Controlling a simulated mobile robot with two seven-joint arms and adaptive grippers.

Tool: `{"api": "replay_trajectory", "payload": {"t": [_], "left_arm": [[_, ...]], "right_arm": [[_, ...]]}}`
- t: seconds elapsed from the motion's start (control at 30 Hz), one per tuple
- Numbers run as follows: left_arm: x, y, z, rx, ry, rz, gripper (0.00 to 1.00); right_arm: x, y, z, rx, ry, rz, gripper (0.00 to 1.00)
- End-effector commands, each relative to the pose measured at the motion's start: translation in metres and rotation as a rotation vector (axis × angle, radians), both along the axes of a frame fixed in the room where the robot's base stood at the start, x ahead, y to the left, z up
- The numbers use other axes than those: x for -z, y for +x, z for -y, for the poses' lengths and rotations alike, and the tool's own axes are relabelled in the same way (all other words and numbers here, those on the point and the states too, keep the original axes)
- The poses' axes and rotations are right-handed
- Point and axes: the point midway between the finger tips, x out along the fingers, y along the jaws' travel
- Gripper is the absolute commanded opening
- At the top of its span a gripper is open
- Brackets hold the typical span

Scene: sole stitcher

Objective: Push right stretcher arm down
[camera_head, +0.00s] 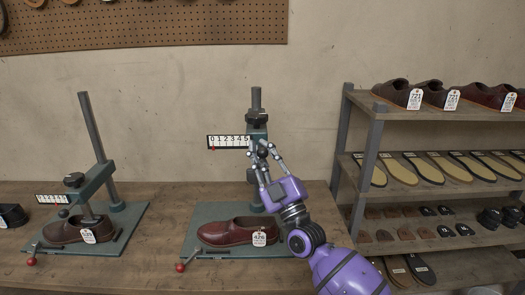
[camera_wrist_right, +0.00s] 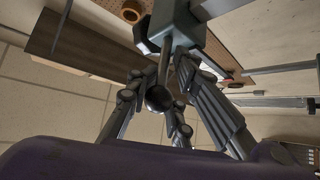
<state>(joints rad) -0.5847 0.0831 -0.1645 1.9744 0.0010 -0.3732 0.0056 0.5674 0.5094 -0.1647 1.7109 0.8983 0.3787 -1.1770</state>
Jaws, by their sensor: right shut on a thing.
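The right stretcher has a grey upright post with its arm (camera_head: 257,133) high on it, well above the brown shoe (camera_head: 238,231) on the green base. A white scale plate (camera_head: 228,141) sticks out to the left of the arm. My right gripper (camera_head: 259,152) is at the arm's front end, below the dark clamp knob. In the right wrist view, its fingers (camera_wrist_right: 158,105) close around a dark ball-ended handle (camera_wrist_right: 158,97) on a rod from the grey-green block (camera_wrist_right: 183,24). The fingers hide part of the handle in the head view. My left gripper is out of view.
The left stretcher (camera_head: 92,182) stands on the same wooden bench (camera_head: 160,200), its arm low over another brown shoe (camera_head: 75,229). A shelf rack (camera_head: 371,140) with shoes and soles stands close to the right of my right arm.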

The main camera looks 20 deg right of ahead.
Motion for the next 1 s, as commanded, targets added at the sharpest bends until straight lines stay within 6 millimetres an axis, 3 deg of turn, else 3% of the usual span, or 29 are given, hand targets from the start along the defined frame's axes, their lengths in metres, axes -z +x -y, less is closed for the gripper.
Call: {"api": "replay_trajectory", "payload": {"t": [0.17,0.27,0.7,1.0], "left_arm": [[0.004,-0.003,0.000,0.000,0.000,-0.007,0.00],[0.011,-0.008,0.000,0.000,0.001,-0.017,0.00],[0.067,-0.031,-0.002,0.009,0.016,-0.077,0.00],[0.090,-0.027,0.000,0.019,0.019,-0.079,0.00]], "right_arm": [[0.008,0.000,-0.001,-0.001,-0.001,-0.005,0.00],[0.024,0.001,-0.001,-0.001,-0.001,-0.010,0.00],[0.144,0.000,-0.002,-0.002,0.000,-0.019,0.00],[0.197,0.000,-0.002,-0.002,0.000,-0.012,0.00]]}}
